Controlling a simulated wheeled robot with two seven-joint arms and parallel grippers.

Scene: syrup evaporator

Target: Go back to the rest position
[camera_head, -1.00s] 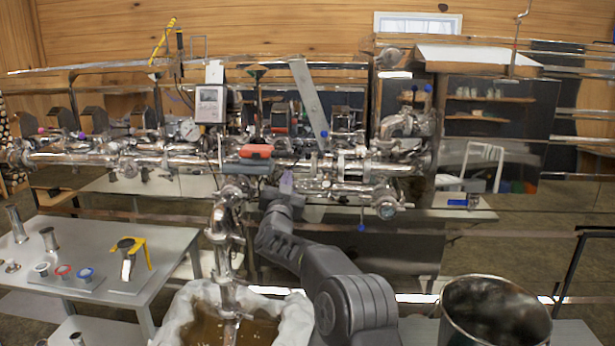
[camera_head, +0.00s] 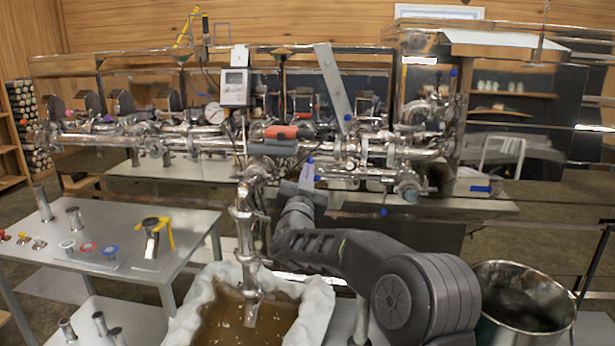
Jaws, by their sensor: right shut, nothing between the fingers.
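My right gripper (camera_head: 305,178) is in the middle of the view, at the end of my dark grey arm that reaches in from the lower right. It is shut with nothing in it. It is close in front of the evaporator's steel pipework (camera_head: 200,143), just right of the vertical outlet pipe (camera_head: 246,225). A small blue knob shows right by the fingertips; I cannot tell whether they touch it. My left gripper does not show.
A cloth-lined vat (camera_head: 318,312) of brown liquid stands below the outlet pipe. A steel pot (camera_head: 545,335) is at the lower right, close to my arm. A grey table (camera_head: 115,212) with fittings and a yellow-handled clamp (camera_head: 165,232) stands at left. A digital meter (camera_head: 235,87) is above the pipes.

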